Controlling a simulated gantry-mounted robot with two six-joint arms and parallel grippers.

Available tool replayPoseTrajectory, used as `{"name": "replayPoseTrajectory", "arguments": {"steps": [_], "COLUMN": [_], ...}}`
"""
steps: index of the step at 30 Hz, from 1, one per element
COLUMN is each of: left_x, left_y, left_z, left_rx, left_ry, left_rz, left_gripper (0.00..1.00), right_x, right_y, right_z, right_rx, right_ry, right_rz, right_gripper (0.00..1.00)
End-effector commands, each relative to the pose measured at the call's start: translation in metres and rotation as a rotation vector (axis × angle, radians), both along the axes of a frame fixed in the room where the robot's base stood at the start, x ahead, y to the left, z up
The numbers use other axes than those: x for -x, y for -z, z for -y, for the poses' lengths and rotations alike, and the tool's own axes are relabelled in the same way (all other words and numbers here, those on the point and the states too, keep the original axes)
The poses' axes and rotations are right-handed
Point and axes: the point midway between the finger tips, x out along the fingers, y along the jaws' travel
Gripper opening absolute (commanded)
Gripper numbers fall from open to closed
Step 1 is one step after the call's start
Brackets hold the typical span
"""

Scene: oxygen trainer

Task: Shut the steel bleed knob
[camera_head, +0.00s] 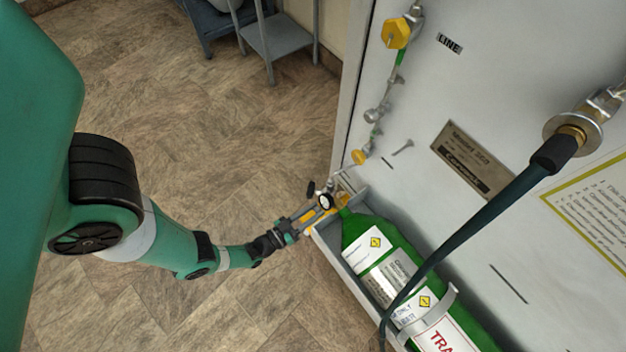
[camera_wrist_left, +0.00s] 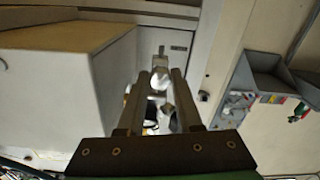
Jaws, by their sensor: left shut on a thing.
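My left gripper (camera_head: 312,215) reaches in from the left to the valve end of the green cylinder (camera_head: 365,232), next to a small round gauge (camera_head: 325,201). In the left wrist view its two fingers (camera_wrist_left: 168,78) are closed about a bright rounded metal piece (camera_wrist_left: 160,80), which looks like the steel bleed knob. The fingers and fittings hide much of it, and its turned position cannot be told. In the head view the gripper hides the knob. My right gripper is not in view.
The white panel (camera_head: 480,90) rises to the right with a yellow knob (camera_head: 396,33), a grey fitting (camera_head: 375,115) and a smaller yellow knob (camera_head: 359,157). A dark hose (camera_head: 470,215) crosses over the cylinder in its tray. Open floor (camera_head: 220,130) lies left.

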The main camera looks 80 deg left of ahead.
Motion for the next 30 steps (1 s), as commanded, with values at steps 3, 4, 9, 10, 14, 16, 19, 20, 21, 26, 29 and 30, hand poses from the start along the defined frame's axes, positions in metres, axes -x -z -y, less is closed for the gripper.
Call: {"name": "replayPoseTrajectory", "arguments": {"steps": [3,4,9,10,14,16,19,20,21,26,29,30], "left_x": [-0.0001,-0.0001,-0.0002,-0.0001,-0.0003,-0.0003,-0.0003,-0.0003,-0.0003,-0.0004,-0.0005,-0.0005], "left_y": [-0.0002,-0.0002,-0.0001,-0.0001,-0.0001,-0.0001,-0.0001,-0.0001,-0.0001,0.0000,0.0001,0.0001], "left_z": [0.0000,0.0000,0.0000,0.0000,0.0001,0.0002,0.0003,0.0003,0.0003,0.0005,0.0006,0.0006], "left_rx": [-0.007,-0.011,-0.055,-0.067,-0.137,-0.184,-0.263,-0.288,-0.322,-0.461,-0.547,-0.581], "left_ry": [0.000,0.000,0.000,0.000,0.000,0.000,0.000,0.000,0.000,0.000,0.000,0.000], "left_rz": [-0.002,-0.004,-0.024,-0.029,-0.061,-0.083,-0.118,-0.130,-0.145,-0.209,-0.248,-0.263], "left_gripper": [0.00,0.00,0.00,0.00,0.00,0.00,0.00,0.00,0.00,0.00,0.00,0.00], "right_x": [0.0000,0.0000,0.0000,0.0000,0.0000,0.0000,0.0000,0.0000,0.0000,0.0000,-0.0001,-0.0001], "right_y": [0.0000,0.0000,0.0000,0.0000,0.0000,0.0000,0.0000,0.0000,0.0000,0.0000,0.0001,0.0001], "right_z": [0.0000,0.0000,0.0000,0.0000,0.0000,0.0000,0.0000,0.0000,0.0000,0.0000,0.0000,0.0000], "right_rx": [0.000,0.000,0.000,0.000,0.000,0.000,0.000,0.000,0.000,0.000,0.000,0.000], "right_ry": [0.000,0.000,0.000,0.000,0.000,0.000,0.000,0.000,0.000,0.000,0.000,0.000], "right_rz": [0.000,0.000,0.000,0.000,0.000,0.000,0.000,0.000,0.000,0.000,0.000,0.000], "right_gripper": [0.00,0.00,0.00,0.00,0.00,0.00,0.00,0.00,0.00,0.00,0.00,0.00]}}
